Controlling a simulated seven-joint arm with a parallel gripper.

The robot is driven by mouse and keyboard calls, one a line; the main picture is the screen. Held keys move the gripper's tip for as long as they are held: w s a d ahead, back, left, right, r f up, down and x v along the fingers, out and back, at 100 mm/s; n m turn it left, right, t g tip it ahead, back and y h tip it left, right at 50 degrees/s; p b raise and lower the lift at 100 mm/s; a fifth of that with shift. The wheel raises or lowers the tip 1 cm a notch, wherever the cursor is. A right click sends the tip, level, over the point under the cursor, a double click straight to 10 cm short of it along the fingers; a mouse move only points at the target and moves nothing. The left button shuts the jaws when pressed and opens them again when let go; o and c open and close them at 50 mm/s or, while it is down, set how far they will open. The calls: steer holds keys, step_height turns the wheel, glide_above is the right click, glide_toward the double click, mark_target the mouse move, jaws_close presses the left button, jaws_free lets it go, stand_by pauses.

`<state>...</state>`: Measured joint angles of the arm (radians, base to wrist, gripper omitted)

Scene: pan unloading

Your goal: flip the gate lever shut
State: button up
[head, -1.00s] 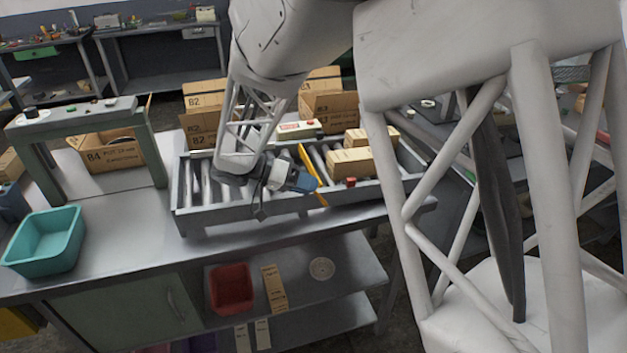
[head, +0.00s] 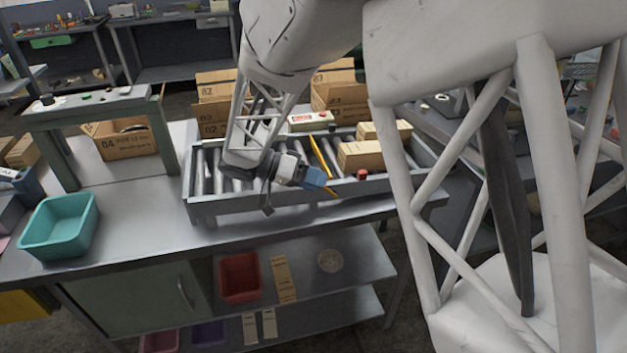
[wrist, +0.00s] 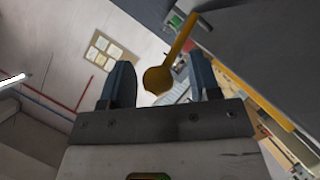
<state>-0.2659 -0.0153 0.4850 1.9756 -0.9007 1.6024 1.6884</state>
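The yellow gate (head: 319,155) is a thin bar lying slantwise across the roller conveyor. In the wrist view, a yellow lever (wrist: 180,42) with a round knob (wrist: 158,80) reaches down between my two fingers. My gripper (wrist: 162,82) is open, with a finger apart on each side of the knob. In the head view, my gripper (head: 316,178) is at the conveyor's front rail, beside the gate's near end. The lever itself is hidden there behind the blue fingers.
The conveyor (head: 215,208) stands on a metal bench (head: 140,222). Cardboard boxes (head: 360,155) sit on the rollers right of the gate. A teal bin (head: 60,225) stands at left.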

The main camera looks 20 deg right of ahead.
steer(key=shift+a+r, duration=0.15)
steer(key=shift+a, duration=0.05)
steer(key=v, duration=0.7)
steer(key=shift+a, duration=0.2)
steer(key=shift+r, duration=0.1)
stand_by(0.4)
steer(key=s+d+r+n+t+y, duration=0.2)
steer(key=s+n+y, duration=0.1)
steer(key=s, duration=0.6)
steer(key=s+d+r+n+t+y, duration=0.2)
steer(key=s+d+r+n+y, duration=0.1)
steer(key=s, duration=0.7)
steer(key=s+d+r+n+t+y, duration=0.2)
steer(key=s+d+r+n+y, duration=0.1)
steer(key=s+n+y, duration=0.2)
steer(key=shift+s+t+y, duration=0.3)
steer(key=shift+s+y, duration=0.7)
steer(key=shift+s, duration=1.15)
steer(key=shift+d, duration=0.1)
